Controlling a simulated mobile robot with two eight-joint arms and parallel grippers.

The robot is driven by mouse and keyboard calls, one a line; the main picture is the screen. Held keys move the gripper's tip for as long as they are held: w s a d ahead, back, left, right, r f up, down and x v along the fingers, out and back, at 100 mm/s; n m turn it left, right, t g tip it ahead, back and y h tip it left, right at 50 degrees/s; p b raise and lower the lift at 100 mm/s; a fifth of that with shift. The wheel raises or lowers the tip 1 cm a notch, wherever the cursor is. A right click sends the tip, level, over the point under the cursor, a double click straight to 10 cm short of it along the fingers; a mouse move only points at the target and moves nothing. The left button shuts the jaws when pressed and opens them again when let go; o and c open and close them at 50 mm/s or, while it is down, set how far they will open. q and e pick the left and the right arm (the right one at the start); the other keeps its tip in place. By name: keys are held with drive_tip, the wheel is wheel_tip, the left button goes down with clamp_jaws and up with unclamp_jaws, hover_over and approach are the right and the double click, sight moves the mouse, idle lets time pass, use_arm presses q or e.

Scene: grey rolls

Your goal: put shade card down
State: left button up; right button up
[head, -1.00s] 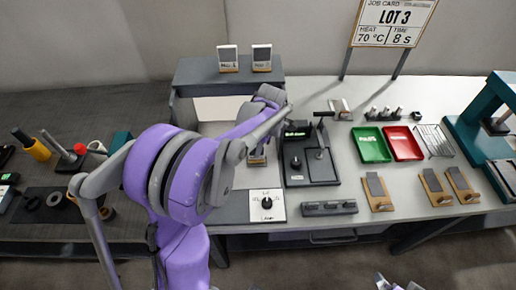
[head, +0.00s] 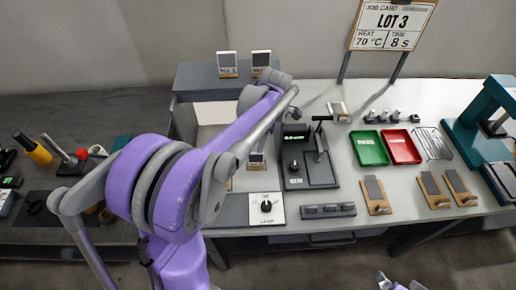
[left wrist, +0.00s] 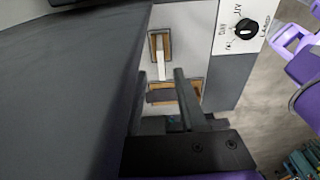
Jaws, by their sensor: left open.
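Two shade cards on wooden feet, No. 1 (head: 228,63) and No. 2 (head: 262,62), stand upright on the grey booth roof (head: 195,82). A small card on a wooden foot (head: 257,160) stands lower down, by the booth front. My left arm reaches across the booth front; its jaws are hidden in the head view. In the left wrist view my left gripper (left wrist: 160,95) is open, beside the dark slab edge (left wrist: 75,90). Two wood-based pieces (left wrist: 161,46) (left wrist: 194,88) show beyond and between the fingers; I see none gripped. My right gripper (head: 398,284) is partly cut off at the bottom edge.
The lamp knob panel (head: 267,208) is at the booth front. A black device with a lever (head: 308,165), a green tray (head: 370,147) and a red tray (head: 402,146) stand to the right. A job card sign (head: 392,24) stands behind. Bare bench shows around the trays.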

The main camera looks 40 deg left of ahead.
use_arm(q)
wheel_tip(320, 180, up, 6)
drive_tip(key=s+d+f+m+t, duration=0.3)
drive_tip(key=s+d+m, duration=0.4)
drive_tip(key=m, duration=0.6)
drive_tip(key=s+d+f+m+t+h, duration=0.1)
drive_tip(key=s+d+f+m+t, duration=0.2)
drive_tip(key=s+d+m, duration=0.4)
drive_tip(key=shift+s+d+m+t, duration=0.4)
drive_tip(key=shift+d+m, duration=0.2)
drive_tip(key=shift+m, duration=2.4)
